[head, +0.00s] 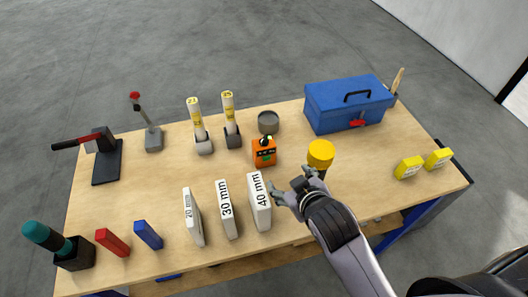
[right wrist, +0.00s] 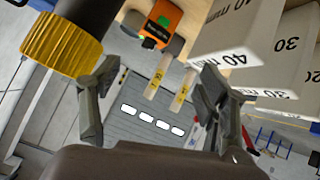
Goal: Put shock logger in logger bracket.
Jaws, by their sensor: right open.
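The orange boxy device with a dark panel (head: 264,152), which looks like the shock logger, stands near the middle of the table. It also shows at the top of the right wrist view (right wrist: 160,20). I cannot tell for sure which thing is the logger bracket; a grey round cup (head: 268,122) stands just behind the orange device. My right gripper (head: 294,187) is open and empty at the front of the table, between the 40 mm block and the yellow-topped black cylinder. It is in front of the orange device and apart from it. My left gripper is not in view.
The yellow-topped cylinder (head: 321,153) and the white 40 mm block (head: 259,202) flank my right gripper. Two labelled tubes (head: 229,112) in grey holders stand behind left. A blue toolbox (head: 340,108) is at the back right.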

